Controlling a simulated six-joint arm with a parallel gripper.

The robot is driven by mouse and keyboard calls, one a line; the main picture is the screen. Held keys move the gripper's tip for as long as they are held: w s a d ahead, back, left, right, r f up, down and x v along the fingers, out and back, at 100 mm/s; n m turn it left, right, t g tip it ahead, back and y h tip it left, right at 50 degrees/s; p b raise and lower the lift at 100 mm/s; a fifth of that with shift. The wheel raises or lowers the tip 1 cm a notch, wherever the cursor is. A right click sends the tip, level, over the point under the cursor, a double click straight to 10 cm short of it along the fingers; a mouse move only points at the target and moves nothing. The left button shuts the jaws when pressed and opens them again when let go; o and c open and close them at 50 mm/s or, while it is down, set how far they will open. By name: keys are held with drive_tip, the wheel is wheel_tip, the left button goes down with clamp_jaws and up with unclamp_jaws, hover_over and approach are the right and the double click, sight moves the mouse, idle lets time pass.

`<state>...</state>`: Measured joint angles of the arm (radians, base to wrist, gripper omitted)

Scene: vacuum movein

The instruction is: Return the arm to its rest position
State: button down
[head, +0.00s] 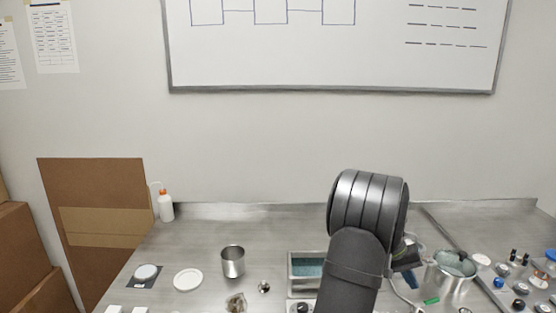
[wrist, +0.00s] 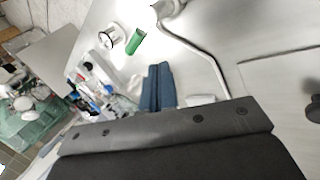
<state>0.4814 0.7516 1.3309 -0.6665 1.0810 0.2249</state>
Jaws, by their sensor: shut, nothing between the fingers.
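My arm rises over the right-centre of the bench in the head view. My gripper (head: 410,279) shows only in part there, low beside the arm. In the wrist view the two dark blue fingers of my gripper (wrist: 157,88) lie side by side, shut with nothing between them. They are near a green cylinder (wrist: 137,42), which also shows in the head view (head: 431,300). Much of the gripper is hidden behind my own arm.
A steel beaker (head: 233,262), white dish (head: 187,279) and wash bottle (head: 166,207) stand left. Several small bottles crowd the right. A pale bent tube (wrist: 205,48) runs near the gripper.

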drive_tip(key=shift+s+a+f+n+t+h, duration=0.2)
drive_tip(key=shift+a+n+t, duration=0.3)
drive_tip(key=shift+n, duration=0.4)
drive_tip(key=shift+w+a+f+n+t+h, duration=0.1)
drive_tip(key=shift+a+f+n+t, duration=0.25)
drive_tip(key=shift+n, duration=0.55)
drive_tip(key=shift+a+r, duration=0.1)
drive_tip(key=shift+a, duration=0.1)
drive_tip(key=shift+d, duration=0.1)
